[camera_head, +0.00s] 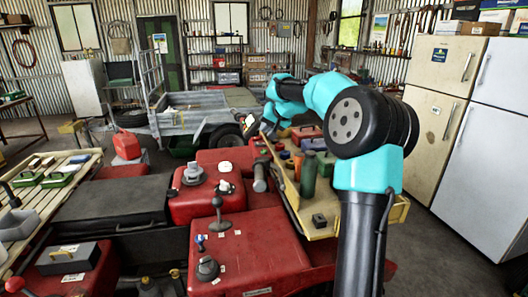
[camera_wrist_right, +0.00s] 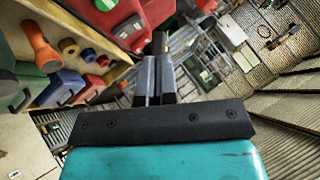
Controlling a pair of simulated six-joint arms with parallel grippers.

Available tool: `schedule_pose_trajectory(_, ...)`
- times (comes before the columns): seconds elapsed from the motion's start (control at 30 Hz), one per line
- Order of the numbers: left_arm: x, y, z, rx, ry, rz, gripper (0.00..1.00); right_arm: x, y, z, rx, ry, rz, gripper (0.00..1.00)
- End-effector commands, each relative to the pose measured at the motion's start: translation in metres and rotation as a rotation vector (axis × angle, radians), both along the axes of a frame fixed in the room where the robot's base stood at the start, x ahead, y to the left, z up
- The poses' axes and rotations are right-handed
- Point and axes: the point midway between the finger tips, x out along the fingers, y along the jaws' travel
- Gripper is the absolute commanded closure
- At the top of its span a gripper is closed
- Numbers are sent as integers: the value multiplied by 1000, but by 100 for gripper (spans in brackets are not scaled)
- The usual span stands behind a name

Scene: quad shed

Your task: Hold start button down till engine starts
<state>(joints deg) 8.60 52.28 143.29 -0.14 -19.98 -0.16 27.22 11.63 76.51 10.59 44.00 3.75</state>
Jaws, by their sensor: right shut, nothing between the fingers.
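My right arm reaches from the lower right over the wooden tray (camera_head: 319,233). The start button cannot be made out for certain in either view. Whether the fingertips touch the panel cannot be told. The red quad (camera_head: 250,250) fills the lower middle, with knobs and a lever on top. My left gripper is not in view.
The tray holds a green bottle (camera_head: 308,174), a grey-green canister (camera_head: 326,165) and small parts. In the wrist view an orange torch (camera_wrist_right: 40,47) lies on it. A trailer (camera_head: 190,118) stands behind; refrigerators (camera_head: 437,85) stand at right. A slatted bench (camera_head: 45,200) is at left.

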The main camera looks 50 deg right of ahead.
Motion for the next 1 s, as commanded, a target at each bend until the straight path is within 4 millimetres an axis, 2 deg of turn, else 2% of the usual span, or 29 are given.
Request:
schedule_pose_trajectory(0.3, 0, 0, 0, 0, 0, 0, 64, 0, 0, -37, 1, 2, 2, 100)
schedule_pose_trajectory(0.43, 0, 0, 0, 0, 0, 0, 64, 0, 0, -47, 0, 1, 1, 100)
schedule_pose_trajectory(0.6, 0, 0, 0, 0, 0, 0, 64, 0, 0, -53, 0, 1, 1, 100)
schedule_pose_trajectory(1.0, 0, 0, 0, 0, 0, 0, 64, 0, 0, -53, 0, 1, 1, 100)
